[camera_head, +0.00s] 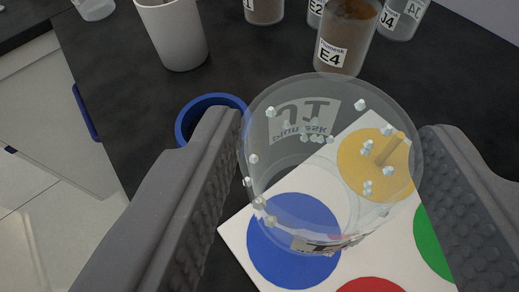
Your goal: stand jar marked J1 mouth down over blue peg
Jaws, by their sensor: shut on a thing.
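My gripper (335,128) is shut on a clear jar (400,215), one finger on each side of it. The jar's label (305,115) reads mirrored through the glass, seemingly J1. Small pale bits cling to its walls. I cannot tell which end is the mouth. Below and behind the jar lies a white board (237,232) with a blue disc (275,260), a yellow disc (350,150), a green disc (432,240) and a red disc (370,287). A yellow peg (388,150) rises from the yellow disc, seen through the jar. I see no blue peg on the blue disc.
A blue-rimmed round thing (186,112) stands behind the left finger. A white cup (175,35), a jar marked E4 (346,30) and several other jars stand along the back of the dark bench. The bench edge is at left, above white drawers (45,130).

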